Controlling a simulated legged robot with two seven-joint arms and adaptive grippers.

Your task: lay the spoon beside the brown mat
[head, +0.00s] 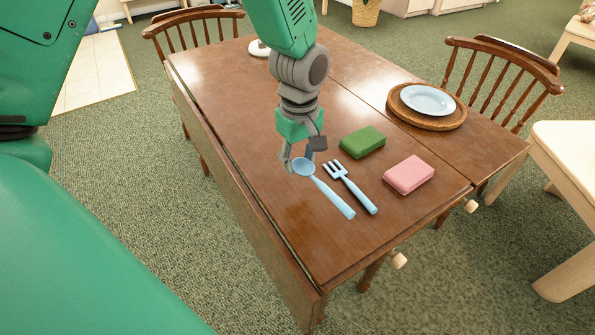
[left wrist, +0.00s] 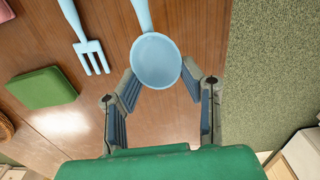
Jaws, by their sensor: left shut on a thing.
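The light blue spoon (head: 332,194) is near the front middle of the wooden table, its bowl toward my gripper and its handle toward the front edge. My left gripper (head: 301,157) points down and is shut on the spoon's bowl. In the left wrist view, the fingers (left wrist: 159,82) press both sides of the bowl (left wrist: 156,60); the handle runs out of the top. I cannot tell if the spoon touches the table. The round brown woven mat (head: 452,121) lies at the right of the table, under a pale blue plate (head: 428,100). My right gripper is out of view.
A light blue fork (head: 352,188) lies just right of the spoon. A green block (head: 362,141) and a pink block (head: 409,175) lie between it and the mat. A white object (head: 258,48) is partly hidden behind my arm. Wooden chairs (head: 502,77) stand around the table (head: 240,130).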

